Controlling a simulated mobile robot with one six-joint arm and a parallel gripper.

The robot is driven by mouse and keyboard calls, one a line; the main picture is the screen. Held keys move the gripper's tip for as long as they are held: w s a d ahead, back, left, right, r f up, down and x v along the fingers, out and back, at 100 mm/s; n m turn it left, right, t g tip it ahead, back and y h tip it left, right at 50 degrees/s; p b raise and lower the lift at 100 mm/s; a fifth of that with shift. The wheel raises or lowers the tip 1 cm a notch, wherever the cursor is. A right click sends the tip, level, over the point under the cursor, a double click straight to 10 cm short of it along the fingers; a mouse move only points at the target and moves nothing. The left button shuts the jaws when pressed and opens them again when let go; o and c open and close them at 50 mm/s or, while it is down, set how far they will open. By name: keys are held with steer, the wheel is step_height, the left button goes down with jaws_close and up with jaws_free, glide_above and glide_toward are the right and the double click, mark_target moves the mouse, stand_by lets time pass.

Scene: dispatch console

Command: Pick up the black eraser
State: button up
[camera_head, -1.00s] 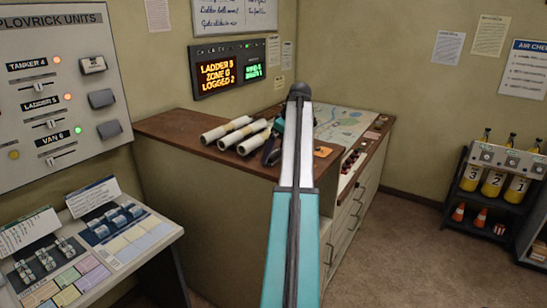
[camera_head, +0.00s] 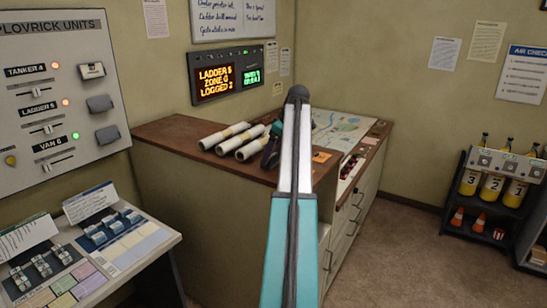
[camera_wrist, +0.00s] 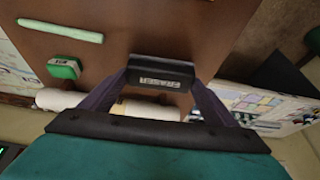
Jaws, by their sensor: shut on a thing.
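The black eraser (camera_wrist: 161,72), with white "ERASER" lettering on it, is between the fingertips of my gripper (camera_wrist: 161,78) in the wrist view. My gripper is shut on it, one finger at each end. The brown counter top (camera_wrist: 165,25) lies beyond it; I cannot tell how far the eraser is above it. In the head view my gripper (camera_head: 271,150) is partly hidden behind my arm, just right of the paper rolls, and I cannot make out the eraser there.
Several white paper rolls (camera_head: 225,137) lie on the counter beside my gripper. In the wrist view a green block (camera_wrist: 64,67) and a pale green stick (camera_wrist: 60,31) lie on the counter. A map (camera_head: 340,130) covers the counter's right part. A display (camera_head: 228,76) hangs behind.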

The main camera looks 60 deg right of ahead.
steer(key=shift+d+r+b, duration=0.1)
steer(key=shift+r+b, duration=0.4)
steer(key=shift+r, duration=0.25)
steer(key=shift+r+b, duration=0.3)
steer(key=shift+r, duration=0.25)
steer(key=s+d+r, duration=0.1)
steer(key=s+d, duration=0.9)
steer(key=s, duration=0.2)
steer(key=shift+r, duration=0.3)
steer(key=shift+s+d, duration=0.1)
steer(key=o, duration=0.5)
steer(key=c, duration=0.4)
